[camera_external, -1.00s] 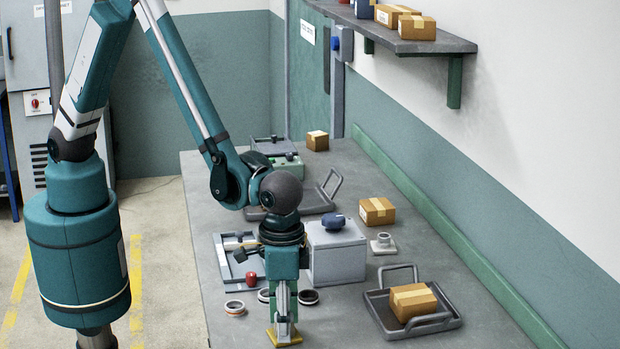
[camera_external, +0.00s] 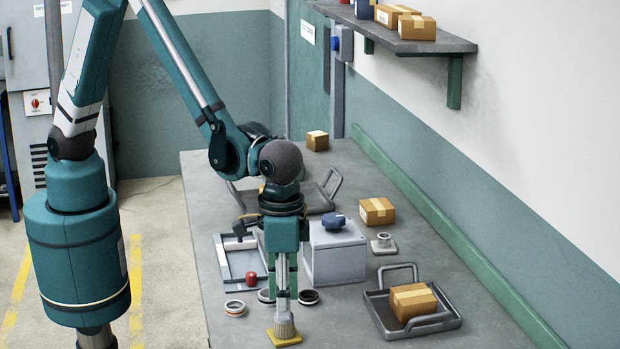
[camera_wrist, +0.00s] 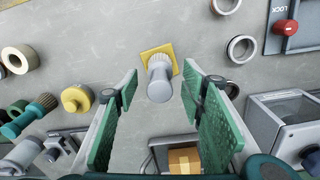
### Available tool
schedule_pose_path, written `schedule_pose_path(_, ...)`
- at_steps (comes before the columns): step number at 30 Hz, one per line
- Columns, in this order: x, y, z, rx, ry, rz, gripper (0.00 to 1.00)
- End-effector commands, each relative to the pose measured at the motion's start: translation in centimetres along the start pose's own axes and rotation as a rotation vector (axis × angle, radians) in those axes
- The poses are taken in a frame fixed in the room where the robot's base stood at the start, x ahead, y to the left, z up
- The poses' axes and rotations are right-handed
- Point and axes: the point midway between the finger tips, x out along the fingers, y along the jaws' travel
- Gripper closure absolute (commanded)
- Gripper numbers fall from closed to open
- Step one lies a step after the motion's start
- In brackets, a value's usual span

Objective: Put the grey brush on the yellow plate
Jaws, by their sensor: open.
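The grey brush (camera_external: 284,325) stands upright on the yellow plate (camera_external: 291,339), bristle end down, near the front of the bench. In the wrist view I look down on the brush (camera_wrist: 159,80), with the yellow plate (camera_wrist: 152,50) showing behind it. My gripper (camera_external: 282,290) is above the plate, around the upper part of the brush. In the wrist view its green fingers (camera_wrist: 158,92) are spread, with a gap on both sides of the brush. The upper end of the brush is partly hidden by my gripper in the external view.
Several rings (camera_external: 235,308) lie close to the plate. A grey box with a blue knob (camera_external: 333,221) stands just behind my gripper. A tray (camera_external: 451,322) with a cardboard box is at the right, and a frame with a red knob (camera_external: 251,278) is at the left.

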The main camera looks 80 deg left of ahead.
Motion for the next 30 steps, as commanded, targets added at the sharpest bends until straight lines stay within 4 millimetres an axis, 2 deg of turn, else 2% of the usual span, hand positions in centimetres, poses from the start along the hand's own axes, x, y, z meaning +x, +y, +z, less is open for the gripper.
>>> schedule_pose_path(6, -3.0, 0.0, 0.0, 0.0, 0.0, 0.0, 0.6)
schedule_pose_path(13, -5.3, 0.0, 0.0, 0.0, 0.0, 0.0, 0.6)
schedule_pose_path(19, -6.0, 0.0, 0.0, 0.0, 0.0, 0.0, 0.6)
schedule_pose_path(30, -6.1, 0.0, 0.0, 0.0, 0.0, 0.0, 0.6)
